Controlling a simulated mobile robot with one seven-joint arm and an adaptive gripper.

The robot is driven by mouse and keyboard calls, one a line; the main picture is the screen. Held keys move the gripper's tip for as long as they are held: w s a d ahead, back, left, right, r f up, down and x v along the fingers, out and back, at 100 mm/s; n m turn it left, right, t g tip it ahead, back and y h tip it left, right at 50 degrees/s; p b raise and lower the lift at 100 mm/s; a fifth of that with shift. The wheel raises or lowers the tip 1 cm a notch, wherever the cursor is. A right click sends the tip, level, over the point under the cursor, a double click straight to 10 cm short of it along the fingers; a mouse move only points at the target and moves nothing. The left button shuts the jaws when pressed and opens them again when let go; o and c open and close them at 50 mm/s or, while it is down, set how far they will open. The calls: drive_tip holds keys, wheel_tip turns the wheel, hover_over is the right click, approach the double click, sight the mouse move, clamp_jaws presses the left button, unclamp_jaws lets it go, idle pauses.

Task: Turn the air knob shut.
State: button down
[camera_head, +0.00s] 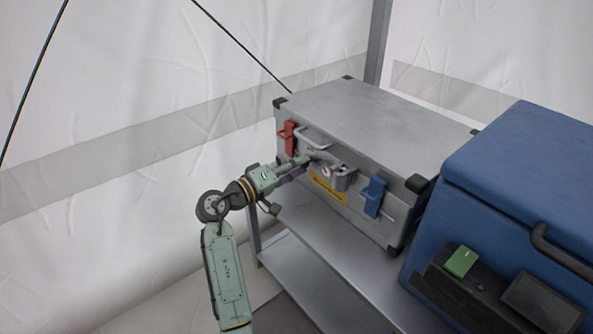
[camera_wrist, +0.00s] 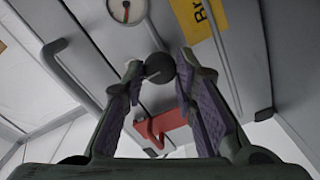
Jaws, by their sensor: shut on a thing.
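The air knob (camera_wrist: 160,68) is a small dark round knob on the front of a grey metal case (camera_head: 370,110). My gripper (camera_head: 306,161) reaches the case front from the left, and its fingers hide the knob in the head view. In the wrist view my gripper (camera_wrist: 159,74) has its two purple-padded fingers on either side of the knob, shut on it at the fingertips. A round gauge (camera_wrist: 126,11) with a red and green mark sits near the knob. I cannot tell the knob's turned position.
The case front also carries a red latch (camera_head: 287,136), a blue latch (camera_head: 373,196), a grey handle (camera_head: 314,137) and a yellow label (camera_head: 327,190). The case stands on a metal shelf (camera_head: 300,222). A blue cooler (camera_head: 520,175) stands close on the right. White tent walls are behind.

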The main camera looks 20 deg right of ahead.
idle(0.4)
drive_tip(key=c, duration=1.3)
unclamp_jaws()
